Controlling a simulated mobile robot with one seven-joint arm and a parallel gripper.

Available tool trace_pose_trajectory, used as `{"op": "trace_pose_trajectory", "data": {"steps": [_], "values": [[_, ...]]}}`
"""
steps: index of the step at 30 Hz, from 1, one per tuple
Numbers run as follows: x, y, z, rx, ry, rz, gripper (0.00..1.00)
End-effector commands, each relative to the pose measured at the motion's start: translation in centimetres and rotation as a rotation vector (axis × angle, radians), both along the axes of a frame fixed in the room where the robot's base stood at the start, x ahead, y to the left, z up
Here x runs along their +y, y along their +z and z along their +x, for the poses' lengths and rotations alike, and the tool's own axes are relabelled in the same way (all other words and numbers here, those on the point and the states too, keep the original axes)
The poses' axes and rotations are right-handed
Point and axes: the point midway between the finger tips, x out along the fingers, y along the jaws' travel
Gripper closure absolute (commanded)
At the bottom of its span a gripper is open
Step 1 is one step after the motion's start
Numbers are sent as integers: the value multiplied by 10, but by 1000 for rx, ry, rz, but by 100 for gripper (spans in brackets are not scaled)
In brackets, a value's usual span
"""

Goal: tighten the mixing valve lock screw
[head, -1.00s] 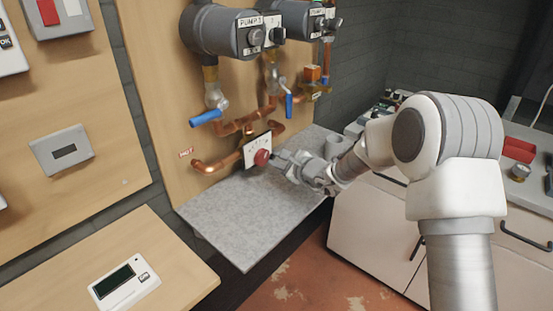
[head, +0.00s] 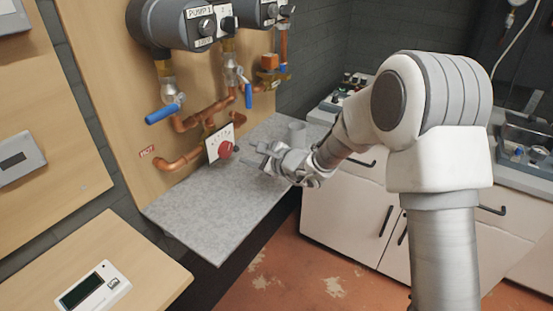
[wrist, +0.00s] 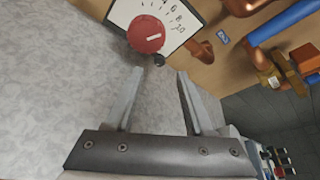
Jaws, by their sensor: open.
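The mixing valve shows a red round knob (head: 226,149) on a white dial plate (head: 212,141), joined to copper pipes above the grey shelf. In the wrist view, the red knob (wrist: 146,35) has a white pointer mark, and the dial plate (wrist: 183,18) carries numbers. A small dark screw (wrist: 159,60) sits just below the knob's edge; I take it to be the lock screw. My gripper (head: 256,158) is just right of the knob in the head view. In the wrist view, my gripper (wrist: 159,72) is open and empty, its fingertips short of the knob with the dark screw between their lines.
The grey speckled shelf (head: 195,208) lies under the valve and is mostly clear. Blue-handled valves (head: 164,113) and pumps (head: 175,22) hang above. White cabinets (head: 345,205) stand to the right.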

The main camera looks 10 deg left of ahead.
Motion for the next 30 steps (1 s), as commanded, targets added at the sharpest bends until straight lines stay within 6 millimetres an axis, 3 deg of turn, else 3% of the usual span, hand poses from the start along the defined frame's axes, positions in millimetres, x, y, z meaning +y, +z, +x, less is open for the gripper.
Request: {"op": "trace_pose_trajectory", "data": {"steps": [9,15,30], "values": [[-60,25,-42,0,-3,-2,47],[-84,35,-60,0,-1,0,47],[-94,38,-67,1,1,0,47]]}}
